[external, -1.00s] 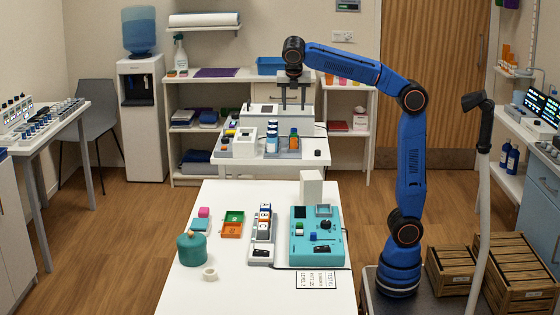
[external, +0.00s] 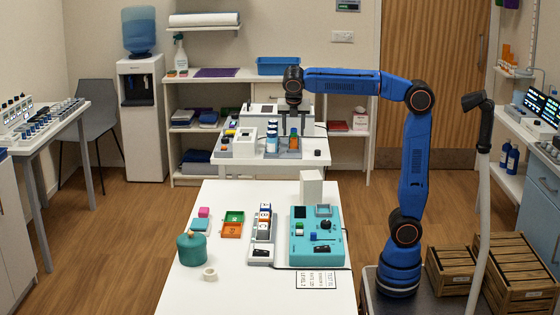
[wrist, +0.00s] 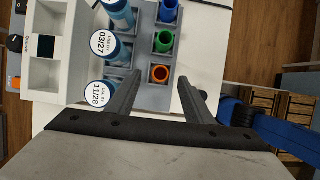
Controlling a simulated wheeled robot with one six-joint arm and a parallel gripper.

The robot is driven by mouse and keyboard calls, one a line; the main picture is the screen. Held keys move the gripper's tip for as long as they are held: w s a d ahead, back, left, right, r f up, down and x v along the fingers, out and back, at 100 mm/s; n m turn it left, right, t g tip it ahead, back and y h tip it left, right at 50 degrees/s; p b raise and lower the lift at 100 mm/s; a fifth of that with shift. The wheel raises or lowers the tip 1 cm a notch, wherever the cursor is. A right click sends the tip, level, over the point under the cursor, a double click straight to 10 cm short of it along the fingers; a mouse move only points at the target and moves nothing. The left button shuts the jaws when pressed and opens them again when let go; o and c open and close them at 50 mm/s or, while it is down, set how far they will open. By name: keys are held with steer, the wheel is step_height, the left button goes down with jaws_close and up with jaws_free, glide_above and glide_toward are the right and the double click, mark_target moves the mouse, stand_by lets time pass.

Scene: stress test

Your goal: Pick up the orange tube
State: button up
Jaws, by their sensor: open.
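The orange tube (wrist: 160,74) stands upright in a grey rack (wrist: 148,60), nearest my gripper in a row with a green tube (wrist: 163,42) and a blue tube (wrist: 168,11). In the wrist view I look down into its open top. My gripper (wrist: 158,80) is open and empty, with one finger to the left of the orange tube and one to the right. In the external view my gripper (external: 293,130) points down over the rack on the far table; the fingers partly hide the tubes there. I cannot tell the exact height of the fingertips.
Blue vials with white dated labels (wrist: 103,43) stand just left of the tube row, close to my left finger. A white device (wrist: 42,45) lies further left. In the external view a near white table (external: 220,280) holds a teal device (external: 300,255) and several small items.

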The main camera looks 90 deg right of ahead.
mark_target(294, 139)
steer(key=shift+x, duration=2.85)
steer(key=c, duration=1.1)
